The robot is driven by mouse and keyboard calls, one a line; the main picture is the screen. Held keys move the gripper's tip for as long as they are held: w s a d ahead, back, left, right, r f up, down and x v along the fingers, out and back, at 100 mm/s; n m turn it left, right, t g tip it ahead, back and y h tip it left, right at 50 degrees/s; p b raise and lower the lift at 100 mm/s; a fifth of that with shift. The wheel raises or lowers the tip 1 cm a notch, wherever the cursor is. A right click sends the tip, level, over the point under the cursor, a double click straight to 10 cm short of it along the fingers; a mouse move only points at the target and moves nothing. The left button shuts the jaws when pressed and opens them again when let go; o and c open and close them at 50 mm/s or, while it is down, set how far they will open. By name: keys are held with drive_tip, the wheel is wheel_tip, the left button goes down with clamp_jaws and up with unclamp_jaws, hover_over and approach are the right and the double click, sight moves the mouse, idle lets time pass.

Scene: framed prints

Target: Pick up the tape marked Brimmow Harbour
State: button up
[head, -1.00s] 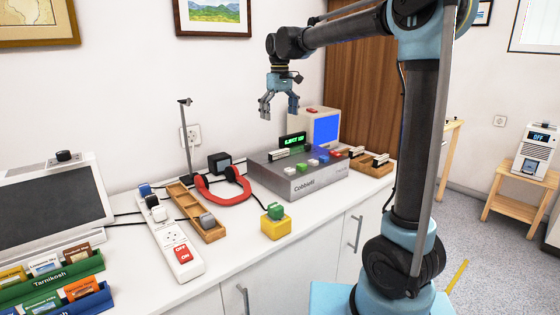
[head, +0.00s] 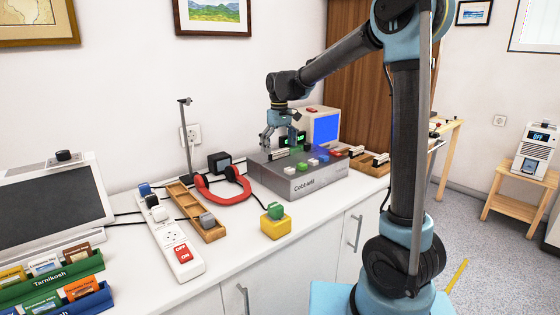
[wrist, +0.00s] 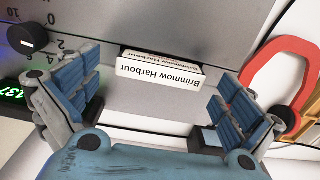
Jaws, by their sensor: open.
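The tape marked Brimmow Harbour (wrist: 158,70) is a white-edged block in the wrist view, its label upside down, standing out of the top of a grey machine. In the head view the machine (head: 325,183) is lettered Cobbwill, and my gripper (head: 283,142) is low over its back left part, in front of a green display. My gripper also shows in the wrist view (wrist: 160,92), its blue-padded fingers spread wide, left and right of the tape, with nothing between them touching it. In the head view the tape is mostly hidden by the fingers.
Red headphones (head: 225,188) lie just left of the machine. A blue-screened monitor (head: 325,128) stands behind it.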

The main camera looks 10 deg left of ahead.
drive_tip(key=shift+f, duration=1)
drive_tip(key=c, duration=1.1)
drive_tip(key=shift+d, duration=0.1)
